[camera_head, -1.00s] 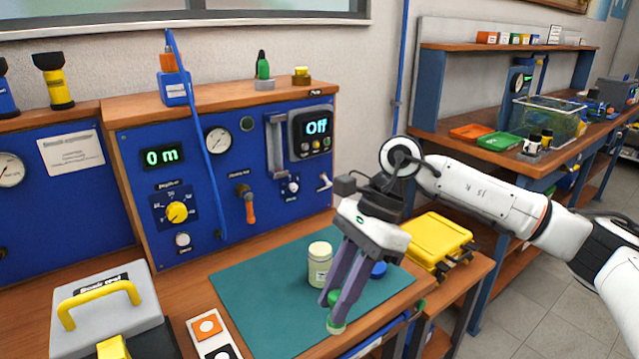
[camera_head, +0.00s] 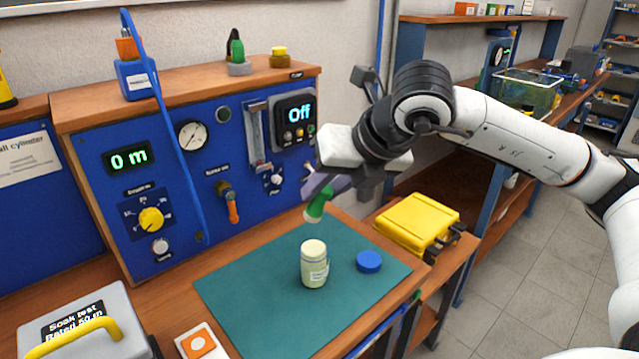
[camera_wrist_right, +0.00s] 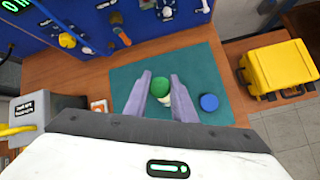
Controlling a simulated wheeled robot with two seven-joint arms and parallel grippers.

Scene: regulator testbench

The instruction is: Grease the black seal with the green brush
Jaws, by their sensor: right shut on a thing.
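The green brush (camera_head: 317,203) is held in my right gripper (camera_head: 322,188), whose purple fingers are shut on it. It tilts downward, with a pale lower end, in the air above and behind the jar. The wrist view also shows the brush's green end (camera_wrist_right: 160,85) between the fingertips (camera_wrist_right: 161,92). An open pale jar (camera_head: 314,265) stands upright on the teal mat (camera_head: 250,300). A blue lid (camera_head: 369,262) lies to its right. I cannot pick out the black seal with certainty. My left gripper is not in view.
The blue test panel (camera_head: 110,195) with dials and knobs stands behind the mat. A yellow case (camera_head: 418,222) sits on the right. A grey case with a yellow handle (camera_head: 85,320) is at the front left. The mat around the jar is mostly clear.

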